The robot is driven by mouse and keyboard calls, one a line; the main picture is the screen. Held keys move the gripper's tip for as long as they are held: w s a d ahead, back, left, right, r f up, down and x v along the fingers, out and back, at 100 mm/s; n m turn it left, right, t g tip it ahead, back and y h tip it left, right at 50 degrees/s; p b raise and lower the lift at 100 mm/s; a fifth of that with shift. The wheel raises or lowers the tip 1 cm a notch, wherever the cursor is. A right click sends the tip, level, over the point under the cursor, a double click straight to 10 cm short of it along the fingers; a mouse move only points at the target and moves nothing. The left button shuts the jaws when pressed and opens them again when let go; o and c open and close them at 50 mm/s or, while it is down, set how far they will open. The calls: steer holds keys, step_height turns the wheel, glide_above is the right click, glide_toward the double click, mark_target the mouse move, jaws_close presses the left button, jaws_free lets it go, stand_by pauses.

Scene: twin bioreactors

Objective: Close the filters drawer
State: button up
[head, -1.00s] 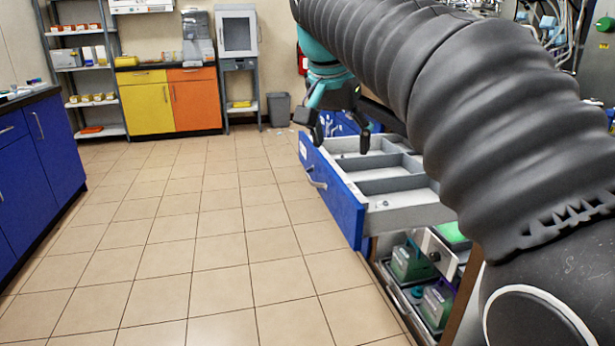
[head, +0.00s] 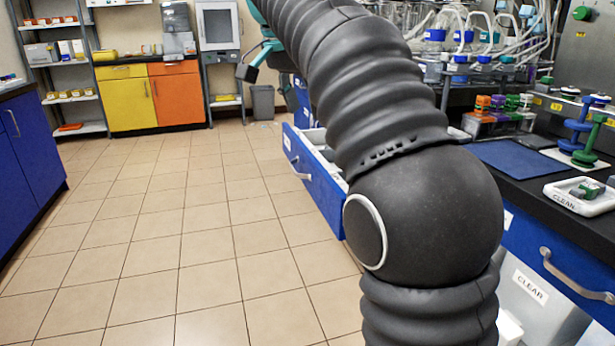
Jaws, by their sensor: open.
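The blue-fronted drawer (head: 322,190) stands pulled out from the bench, with a metal handle and a small white label on its front. Its pale, divided inside shows as a strip behind the front, and my arm hides most of the rest. I cannot read the label. My gripper (head: 248,72), teal and black, is up beyond the drawer's far left end, in front of the grey cabinet. It is open, apart from the drawer front and holds nothing that I can see. My arm partly covers it.
The tiled floor (head: 170,230) left of the drawer is clear. A blue cabinet (head: 30,150) stands at the left. A grey bin (head: 262,102) stands at the back.

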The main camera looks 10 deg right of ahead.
steer(key=shift+n, duration=0.3)
steer(key=f+b, duration=0.1)
steer(key=s+a+f+b, duration=0.1)
steer(key=a+f+b, duration=0.1)
steer(key=f, duration=0.1)
steer(key=shift+s+a+b, duration=0.25)
steer(key=shift+s+b, duration=0.05)
steer(key=shift+s, duration=0.05)
jaws_close()
step_height(320, 180, down, 10)
steer(key=s+a+n+t+h+b, duration=0.1)
steer(key=a+n+b, duration=0.1)
steer(key=n+b, duration=0.35)
steer(key=w+d+f+n+t+b, duration=0.1)
steer(key=w+d+f+n+b, duration=0.1)
steer(key=w+d+f, duration=0.4)
step_height(320, 180, down, 4)
steer(key=shift+w+d+r+n+h, duration=0.2)
steer(key=shift+w+d+n+h, duration=0.2)
steer(key=shift+d+n, duration=0.65)
steer(key=shift+d, duration=0.2)
